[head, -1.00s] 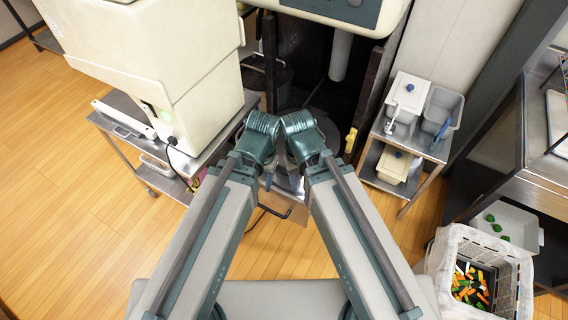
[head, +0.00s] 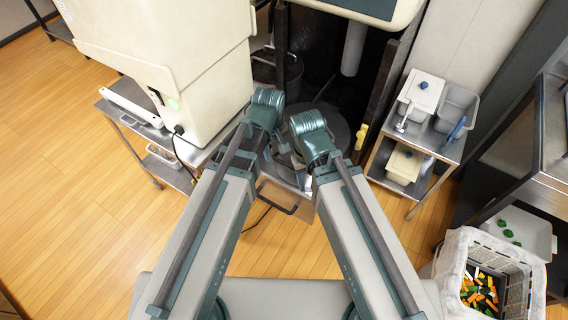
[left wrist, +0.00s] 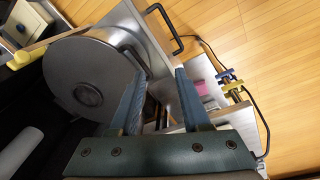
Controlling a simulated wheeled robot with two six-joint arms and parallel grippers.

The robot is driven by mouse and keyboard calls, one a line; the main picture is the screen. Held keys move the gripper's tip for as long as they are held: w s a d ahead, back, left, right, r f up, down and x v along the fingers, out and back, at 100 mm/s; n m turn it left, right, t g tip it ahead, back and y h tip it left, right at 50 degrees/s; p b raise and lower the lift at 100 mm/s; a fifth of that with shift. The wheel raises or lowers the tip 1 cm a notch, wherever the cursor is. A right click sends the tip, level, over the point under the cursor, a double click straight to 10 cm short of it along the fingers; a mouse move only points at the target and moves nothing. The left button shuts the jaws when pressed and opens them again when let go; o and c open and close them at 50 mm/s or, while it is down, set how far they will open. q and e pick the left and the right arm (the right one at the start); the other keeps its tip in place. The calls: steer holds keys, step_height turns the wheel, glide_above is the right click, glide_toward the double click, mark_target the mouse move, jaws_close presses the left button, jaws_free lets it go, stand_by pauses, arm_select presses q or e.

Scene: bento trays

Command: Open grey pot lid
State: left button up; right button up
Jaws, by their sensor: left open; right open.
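The grey pot lid (left wrist: 75,62) is a round metal disc with a small round knob (left wrist: 88,94) at its middle, at upper left in the left wrist view. In the head view the grey lid (head: 338,121) shows partly behind my right wrist, inside the dark recess under the machine. My left gripper (left wrist: 157,75) is open and empty, with one finger overlapping the lid's edge in that view; contact cannot be told. In the head view my left gripper (head: 268,165) is mostly hidden by its arm. My right gripper (head: 297,168) is open beside it, its fingers partly hidden.
A cream machine on a steel cart (head: 125,135) stands left. A small steel shelf (head: 446,147) with containers stands right. A crate (head: 454,268) of colourful pieces is at lower right. Wooden floor is clear at left.

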mark_target(284, 162)
arm_select(q)
steer(key=w+n, duration=0.1)
steer(key=n, duration=0.1)
steer(key=w+d+n, duration=0.1)
steer(key=w, duration=0.1)
steer(key=w+f+n, duration=0.1)
steer(key=w+n, duration=0.1)
steer(key=shift+d+n+t+h+b, duration=0.15)
steer(key=shift+n+t+h+b, duration=0.15)
steer(key=shift+t+b, duration=0.1)
steer(key=shift+f, duration=0.1)
steer(key=f+b, duration=0.4)
steer(key=w+f+b, duration=0.1)
steer(key=f+b, duration=0.4)
steer(key=w+d+f+b, duration=0.1)
steer(key=f+b, duration=0.3)
steer(key=shift+d+f+b, duration=0.1)
steer(key=shift+f+b, duration=0.15)
steer(key=shift+b, duration=0.05)
jaws_close()
stand_by(0.7)
